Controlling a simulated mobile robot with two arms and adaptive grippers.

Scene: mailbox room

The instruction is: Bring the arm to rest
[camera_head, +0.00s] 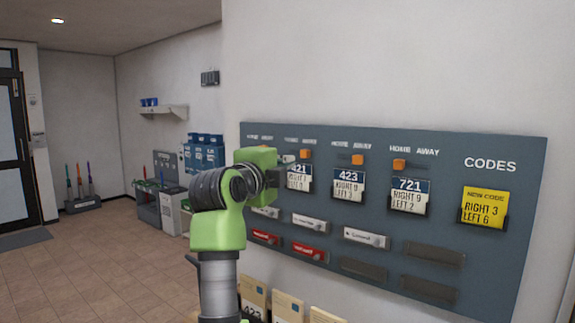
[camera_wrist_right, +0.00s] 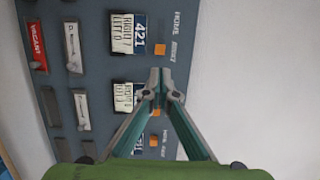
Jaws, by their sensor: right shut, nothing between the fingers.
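My right arm (camera_head: 218,232) rises from the bottom of the head view, green and grey. Its gripper (camera_head: 287,158) is in front of the board, near the 421 card (camera_head: 299,178) and its orange slider (camera_head: 305,154). In the wrist view the two fingertips of the right gripper (camera_wrist_right: 160,80) meet with nothing between them. My left gripper is not in view.
The grey board (camera_head: 490,262) on the wall carries cards 423 (camera_head: 348,185) and 721 (camera_head: 409,196), a yellow code card (camera_head: 484,208) and several name strips. Envelopes (camera_head: 288,306) stand below it. A wall shelf (camera_head: 163,112) and bins are at the left; the tiled floor (camera_head: 80,262) there is clear.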

